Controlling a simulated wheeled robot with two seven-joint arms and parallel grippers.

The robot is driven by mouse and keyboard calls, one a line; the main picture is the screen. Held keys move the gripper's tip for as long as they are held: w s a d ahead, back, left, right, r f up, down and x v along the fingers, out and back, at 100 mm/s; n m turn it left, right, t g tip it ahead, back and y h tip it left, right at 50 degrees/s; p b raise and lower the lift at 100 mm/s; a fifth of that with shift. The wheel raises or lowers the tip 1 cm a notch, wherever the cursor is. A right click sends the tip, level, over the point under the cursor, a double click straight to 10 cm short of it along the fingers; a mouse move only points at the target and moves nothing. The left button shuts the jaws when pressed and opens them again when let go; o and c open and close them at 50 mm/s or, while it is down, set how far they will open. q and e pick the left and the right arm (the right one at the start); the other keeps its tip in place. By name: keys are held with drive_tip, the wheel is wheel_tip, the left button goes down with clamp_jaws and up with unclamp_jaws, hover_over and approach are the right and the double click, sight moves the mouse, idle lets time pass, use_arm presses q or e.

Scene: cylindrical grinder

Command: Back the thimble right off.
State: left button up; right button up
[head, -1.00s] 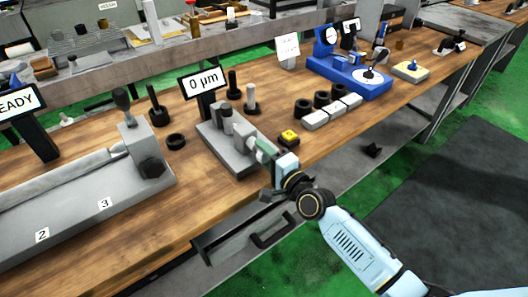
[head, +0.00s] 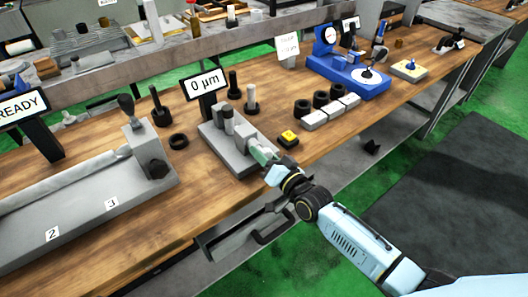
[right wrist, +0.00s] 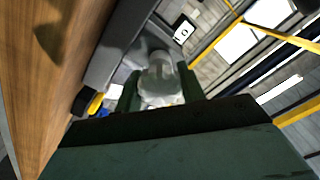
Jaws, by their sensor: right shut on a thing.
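The grey measuring fixture (head: 219,151) stands on the wooden bench near its front edge, with upright posts on its base. Its display (head: 204,84) behind reads "0 µm". My right gripper (head: 262,153) is at the fixture's right end, reaching in from the front right. It is shut on the thimble, which the gripper largely hides in the head view. In the right wrist view the thimble (right wrist: 161,82) is a pale round piece between the two dark green fingers (right wrist: 160,92). My left gripper is out of view.
A yellow-topped button box (head: 288,138) sits close to the right of the gripper. Grey blocks (head: 331,112) and black rings lie beyond it. A black ring (head: 178,141) and a long grey machine (head: 90,205) are to the left. An open drawer hangs below the front edge.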

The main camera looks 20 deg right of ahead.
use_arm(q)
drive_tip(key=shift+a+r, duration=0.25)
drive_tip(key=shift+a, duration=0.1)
use_arm(e)
drive_tip(key=shift+n, duration=0.6)
drive_tip(key=o, duration=1)
use_arm(q)
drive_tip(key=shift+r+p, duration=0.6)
drive_tip(key=shift+p, duration=0.2)
use_arm(e)
drive_tip(key=v, duration=1.3)
drive_tip(key=shift+s, duration=0.2)
